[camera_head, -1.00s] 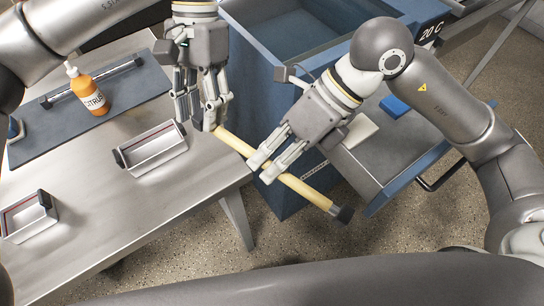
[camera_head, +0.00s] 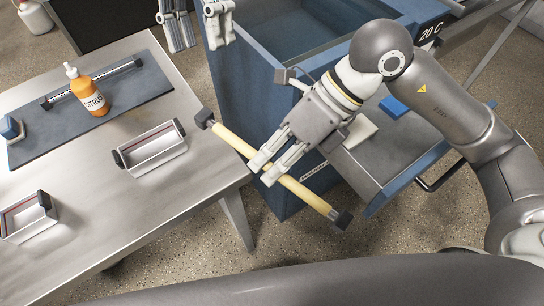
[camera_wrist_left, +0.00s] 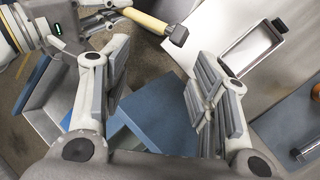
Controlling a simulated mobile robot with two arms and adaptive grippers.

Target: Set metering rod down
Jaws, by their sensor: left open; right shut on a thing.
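The metering rod (camera_head: 312,201) is a yellow bar with dark square ends. My right gripper (camera_head: 263,172) is shut around its middle and holds it tilted, in the air between the table and the blue tank. One end of the rod (camera_wrist_left: 148,20) shows at the top of the left wrist view. My left gripper (camera_head: 199,46) is open and empty at the top of the head view, apart from the rod. Its two spread fingers (camera_wrist_left: 160,95) show in the left wrist view with nothing between them.
The steel table (camera_head: 95,190) bears two open metal holders, one near its right edge (camera_head: 152,158) and one at lower left (camera_head: 25,222). On a grey mat (camera_head: 40,145) are an orange bottle (camera_head: 90,92) and a silver rod (camera_head: 115,72). A blue tank (camera_head: 235,95) stands beyond the table.

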